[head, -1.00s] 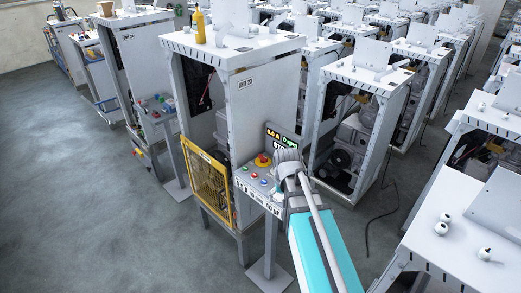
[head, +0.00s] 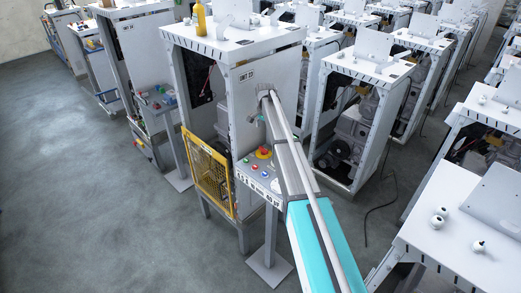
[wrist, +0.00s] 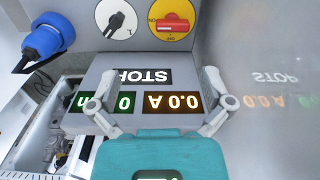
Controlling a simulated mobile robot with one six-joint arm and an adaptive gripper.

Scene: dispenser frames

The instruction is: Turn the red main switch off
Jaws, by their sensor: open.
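The red main switch (wrist: 171,24) sits on a round yellow plate at the top of the wrist view, which shows the panel upside down. Its red handle lies sideways in that picture, with ON at its left and OFF below it. My gripper (wrist: 158,73) is open and empty, its two fingers spread in front of the display box and apart from the switch. In the head view my gripper (head: 264,104) is raised beside the cabinet's side wall.
A display (wrist: 150,102) shows STOP and 0.0 A. Beside the switch are a white dial (wrist: 116,18) and a blue plug (wrist: 47,38) with a cable. Below my arm is a button panel (head: 255,172) with a red knob (head: 264,152). A glossy wall (wrist: 270,90) stands close at the right.

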